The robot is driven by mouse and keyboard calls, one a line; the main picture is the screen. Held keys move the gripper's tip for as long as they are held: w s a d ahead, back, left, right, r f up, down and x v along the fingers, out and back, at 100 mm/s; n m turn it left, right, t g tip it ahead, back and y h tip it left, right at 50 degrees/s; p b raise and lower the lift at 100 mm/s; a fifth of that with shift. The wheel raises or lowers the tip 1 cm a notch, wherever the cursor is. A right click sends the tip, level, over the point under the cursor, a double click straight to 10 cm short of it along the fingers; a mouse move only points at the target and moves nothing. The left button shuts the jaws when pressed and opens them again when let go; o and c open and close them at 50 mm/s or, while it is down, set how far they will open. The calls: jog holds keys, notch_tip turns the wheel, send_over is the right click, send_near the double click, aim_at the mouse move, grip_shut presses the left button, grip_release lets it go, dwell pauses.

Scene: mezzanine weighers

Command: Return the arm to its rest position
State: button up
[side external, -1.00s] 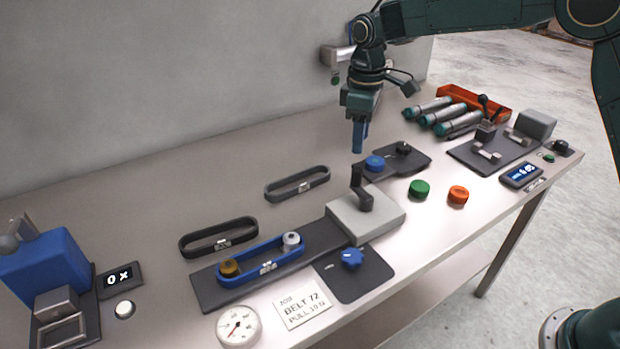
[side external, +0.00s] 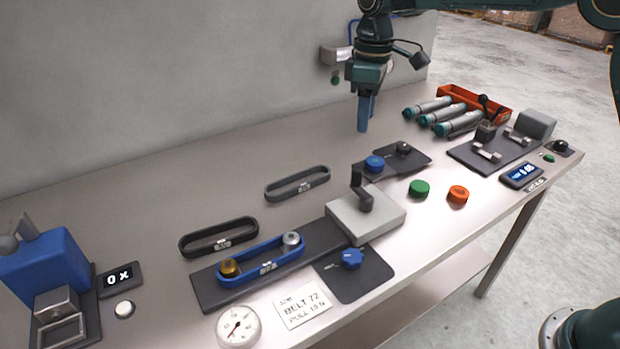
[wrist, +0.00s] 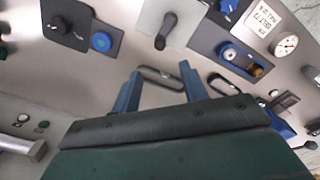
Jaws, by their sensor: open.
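My gripper (side external: 364,114) hangs above the table in the side external view, behind the blue knob plate, with its blue fingers pointing down. In the wrist view its two fingers (wrist: 162,90) stand apart with nothing between them. The fingers are clear of the table and of the things on it. A blue belt (side external: 261,262) is around two pulleys, one brass and one silver, on a dark plate in front of the grey block with a lever (side external: 366,215).
Two loose dark belts (side external: 219,237) (side external: 297,184) lie on the table. Green (side external: 419,189) and orange (side external: 458,194) discs, grey cylinders (side external: 459,124) and an orange tray (side external: 474,101) are at the right. A wall fixture (side external: 335,54) sticks out behind my gripper. A blue machine (side external: 45,265) stands at far left.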

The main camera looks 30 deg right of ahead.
jog(key=s+d+r+m+t, duration=0.1)
jog(key=s+d+r+m, duration=0.2)
jog(key=s, duration=0.5)
jog(key=s+d+r+m+t, duration=0.1)
jog(key=s+d+r+t, duration=0.1)
jog(key=s+r, duration=0.5)
jog(key=s+d+f+m+t, duration=0.1)
jog(key=s+f+m, duration=0.1)
jog(key=s, duration=0.7)
jog(key=s+d+f+m+t, duration=0.1)
jog(key=s+f, duration=0.3)
jog(key=s, duration=0.5)
jog(key=shift+d+f+m, duration=0.2)
jog(key=shift+f+m, duration=0.2)
jog(key=shift+r, duration=0.1)
dwell(0.4)
